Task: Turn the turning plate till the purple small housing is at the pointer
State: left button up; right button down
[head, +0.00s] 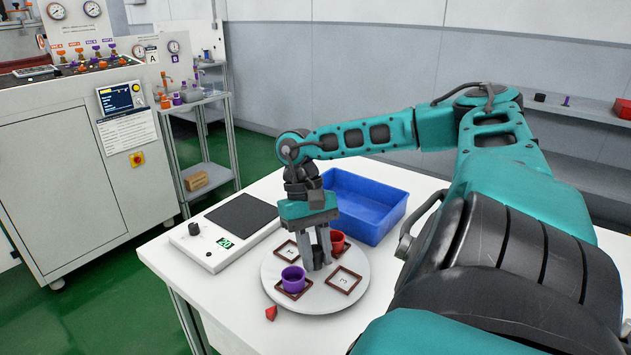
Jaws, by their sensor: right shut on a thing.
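The round grey turning plate (325,299) lies on the white table with square brown-framed places on it. The purple small housing (293,279) stands upright in the front-left place, close to the red pointer (271,314) on the table but a little to its right and behind. A red housing (338,241) stands at the back right of the plate, partly hidden by my gripper. My right gripper (318,262) points down at the plate's middle, shut on its central knob, which the fingers mostly hide. My left gripper is out of view.
A blue bin (365,205) stands behind the plate. A scale with a dark pad (241,216) and a green display lies to the left. The front right place, marked 3 (344,281), is empty. My right arm covers the table's right side.

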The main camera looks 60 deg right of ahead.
jog(key=shift+w+r, duration=0.1)
dwell(0.4)
jog(key=c, duration=1.2)
grip_release()
jog(key=shift+o, duration=0.2)
jog(key=p+v, duration=0.4)
jog(key=v, duration=0.9)
jog(key=shift+a, duration=0.15)
